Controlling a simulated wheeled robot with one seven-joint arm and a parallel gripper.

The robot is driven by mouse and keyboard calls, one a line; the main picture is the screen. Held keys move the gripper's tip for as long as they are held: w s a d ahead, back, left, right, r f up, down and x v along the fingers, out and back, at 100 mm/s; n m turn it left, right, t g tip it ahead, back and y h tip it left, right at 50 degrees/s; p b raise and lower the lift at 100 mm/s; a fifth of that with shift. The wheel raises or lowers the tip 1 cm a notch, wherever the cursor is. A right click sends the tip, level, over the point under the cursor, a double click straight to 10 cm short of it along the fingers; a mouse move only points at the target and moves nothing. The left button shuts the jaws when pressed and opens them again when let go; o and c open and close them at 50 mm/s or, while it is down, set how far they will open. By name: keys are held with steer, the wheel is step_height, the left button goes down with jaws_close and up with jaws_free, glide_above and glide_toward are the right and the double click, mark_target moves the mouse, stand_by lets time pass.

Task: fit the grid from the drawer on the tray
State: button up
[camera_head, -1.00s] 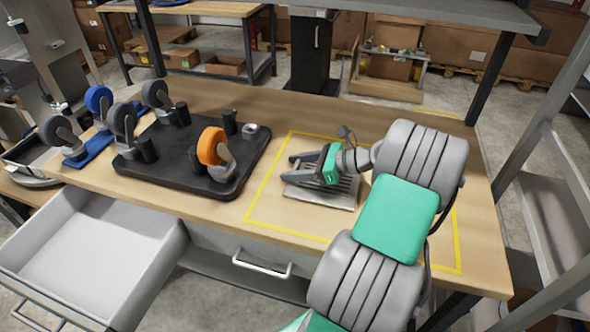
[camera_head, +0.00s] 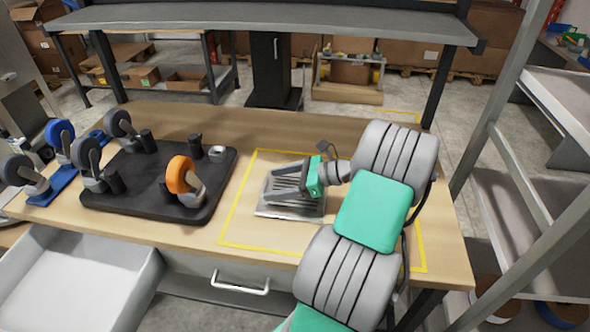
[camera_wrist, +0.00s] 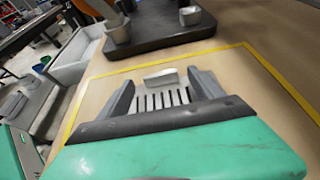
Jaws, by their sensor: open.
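A grey slatted metal grid (camera_head: 305,208) lies inside the yellow outline on the workbench. It appears to sit on a low metal tray; I cannot tell the two apart clearly or whether the grid is fully seated. My gripper (camera_head: 270,184) is open above it, its two fingers pointing left and partly covering it. In the wrist view the slats (camera_wrist: 160,101) show between my fingers (camera_wrist: 163,92), with a raised pale edge (camera_wrist: 161,79) beyond. I see no contact for sure. The pulled-out drawer (camera_head: 75,285) at the lower left looks empty in its visible part.
A black board (camera_head: 135,200) left of the outline carries an orange caster wheel (camera_head: 181,175), dark cups and grey casters. Blue-based casters (camera_head: 62,165) stand at the far left. A shelf (camera_head: 270,22) spans above the back. A metal rack (camera_head: 520,120) stands to the right.

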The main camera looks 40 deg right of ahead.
steer(key=p+v, duration=0.6)
steer(key=shift+s+d+r, duration=0.1)
steer(key=shift+r, duration=0.4)
steer(key=shift+s+d+f+p, duration=0.1)
steer(key=shift+s+d+p, duration=0.25)
steer(key=shift+s+p, duration=0.25)
steer(key=w+a+n+g, duration=0.1)
steer(key=w+a+n, duration=0.1)
steer(key=w+a+r+n+g, duration=0.1)
steer(key=a+n, duration=0.1)
steer(key=w+a+r+n+g, duration=0.1)
steer(key=w+a+n, duration=0.1)
steer(key=a, duration=0.1)
steer(key=shift+w+r+g+h, duration=0.1)
steer(key=shift+w+g+h, duration=0.2)
steer(key=shift+w+h, duration=0.1)
steer(key=w+a+r+n+g+h, duration=0.2)
steer(key=a+r+n+g+h, duration=0.1)
steer(key=a+n, duration=0.65)
steer(key=s+a+r+n+h, duration=0.4)
steer(key=s+a+r+n, duration=0.3)
steer(key=s+a+n, duration=0.3)
steer(key=a+n, duration=0.2)
steer(key=n, duration=0.1)
steer(key=shift+a, duration=0.3)
steer(key=shift+s, duration=0.1)
steer(key=shift+c, duration=0.5)
